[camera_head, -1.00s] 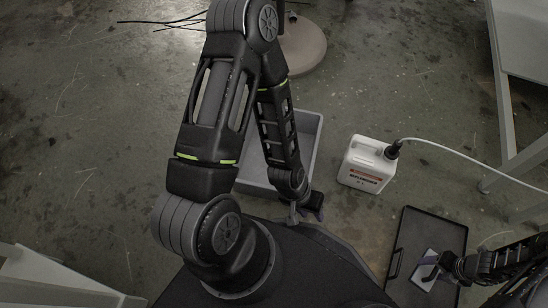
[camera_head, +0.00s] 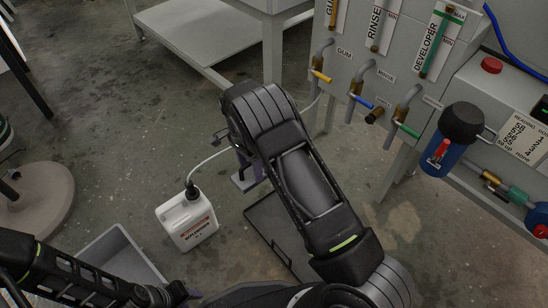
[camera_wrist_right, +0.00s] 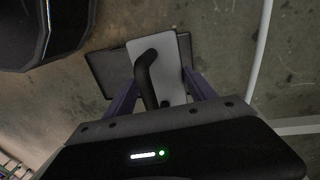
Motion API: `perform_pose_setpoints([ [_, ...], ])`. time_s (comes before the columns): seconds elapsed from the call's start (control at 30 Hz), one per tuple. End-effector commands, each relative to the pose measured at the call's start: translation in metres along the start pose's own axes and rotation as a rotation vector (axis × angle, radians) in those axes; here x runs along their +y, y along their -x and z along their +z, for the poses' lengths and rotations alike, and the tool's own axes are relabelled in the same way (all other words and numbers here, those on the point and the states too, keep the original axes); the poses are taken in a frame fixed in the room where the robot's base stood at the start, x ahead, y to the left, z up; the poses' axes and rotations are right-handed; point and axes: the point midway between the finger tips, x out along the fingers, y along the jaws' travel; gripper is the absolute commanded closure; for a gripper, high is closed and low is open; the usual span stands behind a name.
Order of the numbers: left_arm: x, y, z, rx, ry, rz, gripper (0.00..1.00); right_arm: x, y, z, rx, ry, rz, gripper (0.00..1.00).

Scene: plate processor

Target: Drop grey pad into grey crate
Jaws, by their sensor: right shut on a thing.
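The grey pad (camera_wrist_right: 172,62) is a flat light-grey plate with a black curved handle. In the right wrist view the handle stands between the purple fingers of my right gripper (camera_wrist_right: 160,92), which is shut on it. In the head view this gripper (camera_head: 245,160) is partly behind my right arm, and an edge of the pad (camera_head: 238,185) shows below it, above the floor beyond the black tray. The grey crate (camera_head: 146,262) is on the floor at lower left, partly covered by my left arm. My left gripper (camera_head: 178,294) is by the crate's near right side; its jaws are unclear.
A white jug (camera_head: 187,222) with a hose stands between the crate and the black tray (camera_head: 262,232). A processor with labelled taps (camera_head: 355,95) fills the upper right. A round stand base (camera_head: 40,205) is at left. Open floor lies behind the jug.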

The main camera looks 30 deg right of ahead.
Motion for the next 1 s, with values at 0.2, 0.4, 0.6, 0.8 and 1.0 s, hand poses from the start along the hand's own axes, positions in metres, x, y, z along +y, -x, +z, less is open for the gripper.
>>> perform_pose_setpoints([
  [0.2, 0.000, 0.000, 0.000, 0.000, 0.000, 0.000, 0.64, -0.010, 0.119, 0.015, 0.146, 0.722, -0.011, 0.68],
  [0.4, 0.000, 0.000, 0.000, 0.000, 0.000, 0.000, 0.64, -0.004, 0.201, 0.018, 0.231, 1.151, -0.008, 0.68],
  [0.6, 0.000, 0.000, 0.000, 0.000, 0.000, 0.000, 0.64, 0.002, 0.233, 0.017, 0.259, 1.307, -0.002, 0.68],
  [0.8, 0.000, 0.000, 0.000, 0.000, 0.000, 0.000, 0.64, 0.002, 0.235, 0.017, 0.261, 1.319, -0.001, 0.68],
  [1.0, 0.000, 0.000, 0.000, 0.000, 0.000, 0.000, 0.64, 0.002, 0.234, 0.017, 0.260, 1.318, -0.001, 0.68],
])
